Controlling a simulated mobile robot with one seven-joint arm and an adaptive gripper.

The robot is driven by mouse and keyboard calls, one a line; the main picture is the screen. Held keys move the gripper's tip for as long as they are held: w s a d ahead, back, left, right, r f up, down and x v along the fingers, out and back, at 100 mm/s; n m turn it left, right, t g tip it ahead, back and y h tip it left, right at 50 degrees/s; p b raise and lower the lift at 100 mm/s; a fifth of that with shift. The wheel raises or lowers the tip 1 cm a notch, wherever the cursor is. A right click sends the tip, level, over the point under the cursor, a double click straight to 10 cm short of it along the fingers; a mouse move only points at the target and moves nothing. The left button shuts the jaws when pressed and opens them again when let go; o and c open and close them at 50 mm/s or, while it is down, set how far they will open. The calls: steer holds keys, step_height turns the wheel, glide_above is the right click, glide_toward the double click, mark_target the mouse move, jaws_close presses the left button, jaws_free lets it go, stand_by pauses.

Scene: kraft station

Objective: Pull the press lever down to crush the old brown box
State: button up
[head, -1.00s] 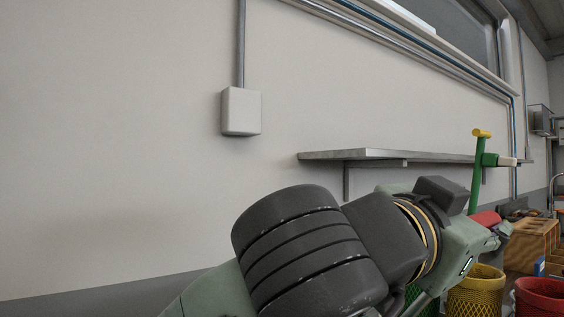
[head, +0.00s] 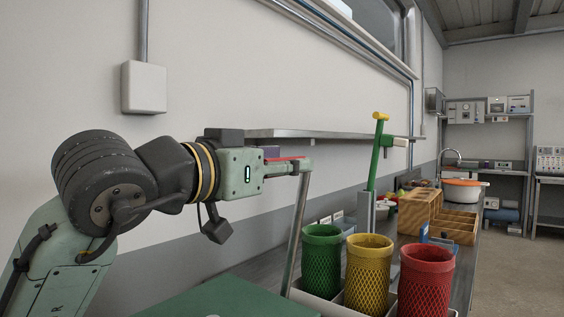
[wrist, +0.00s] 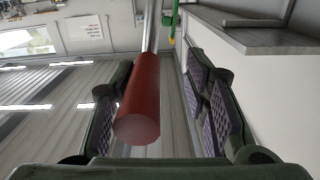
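The lever is a bare metal rod (head: 299,225) that rises from low at the bench and leans slightly right, with a red cylindrical grip (wrist: 138,108) at its end. My gripper (head: 296,166) is at the top of the rod. In the wrist view, my gripper (wrist: 165,110) has its two padded fingers spread on either side of the red grip. A clear gap shows on the right; the left finger is close beside the grip, and I cannot tell if it touches. The old brown box is not visible. A green flat surface (head: 232,302) shows low in front.
Green (head: 322,255), yellow (head: 368,275) and red (head: 425,280) mesh bins stand right of the rod. Behind them are a green post with a yellow top (head: 374,165) and a wooden organiser (head: 418,211). A wall shelf (head: 340,134) runs behind my gripper. The floor at right is clear.

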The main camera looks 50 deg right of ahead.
steer(key=a, duration=1.2)
steer(key=shift+s+a, duration=0.25)
steer(key=shift+s, duration=0.2)
stand_by(0.5)
steer(key=shift+c, duration=0.2)
